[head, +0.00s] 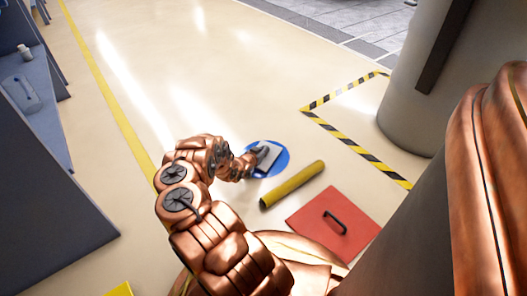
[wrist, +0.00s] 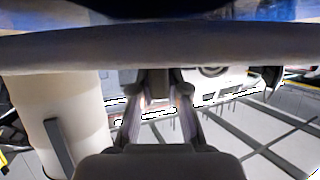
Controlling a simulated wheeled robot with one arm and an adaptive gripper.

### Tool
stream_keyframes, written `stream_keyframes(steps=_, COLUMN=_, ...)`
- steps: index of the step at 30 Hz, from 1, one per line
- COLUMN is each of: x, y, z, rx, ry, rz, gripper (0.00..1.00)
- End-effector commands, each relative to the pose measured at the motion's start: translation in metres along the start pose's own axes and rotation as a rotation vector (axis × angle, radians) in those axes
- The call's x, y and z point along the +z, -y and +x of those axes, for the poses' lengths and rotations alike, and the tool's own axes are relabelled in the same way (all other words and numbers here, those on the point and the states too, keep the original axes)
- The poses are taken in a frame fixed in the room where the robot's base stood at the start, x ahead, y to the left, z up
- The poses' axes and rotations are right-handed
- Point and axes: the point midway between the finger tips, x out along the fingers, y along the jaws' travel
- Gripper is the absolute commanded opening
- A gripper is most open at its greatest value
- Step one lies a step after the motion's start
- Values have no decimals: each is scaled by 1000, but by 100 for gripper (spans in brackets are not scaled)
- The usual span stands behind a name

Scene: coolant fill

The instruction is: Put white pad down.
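The white pad (head: 267,160) is at the blue round patch (head: 281,168) on the floor, near the middle of the head view. My gripper (head: 259,152) is at the pad from the left, at the end of my copper arm. In the wrist view the pad (wrist: 200,50) crosses the frame as a broad pale band, with blue above it. My gripper's fingers (wrist: 160,103) reach up to the pad and close around a small grip part on it. I cannot tell whether the pad touches the patch or hangs just above it.
A yellow cylinder (head: 292,184) lies just right of the patch. A red square (head: 333,223) with a black handle is nearer. Striped tape (head: 355,142) and a grey pillar (head: 425,75) stand right; blue-grey shelving (head: 45,105) is left. The floor beyond is clear.

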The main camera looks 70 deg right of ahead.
Motion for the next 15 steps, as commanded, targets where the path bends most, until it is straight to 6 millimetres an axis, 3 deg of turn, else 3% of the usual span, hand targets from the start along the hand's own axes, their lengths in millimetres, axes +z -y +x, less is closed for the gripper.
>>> stream_keyframes(steps=6, x=0, y=0, z=0, rx=0, ry=0, rz=0, gripper=39)
stream_keyframes(steps=15, x=-1, y=0, z=0, rx=1, ry=0, rz=0, gripper=39)
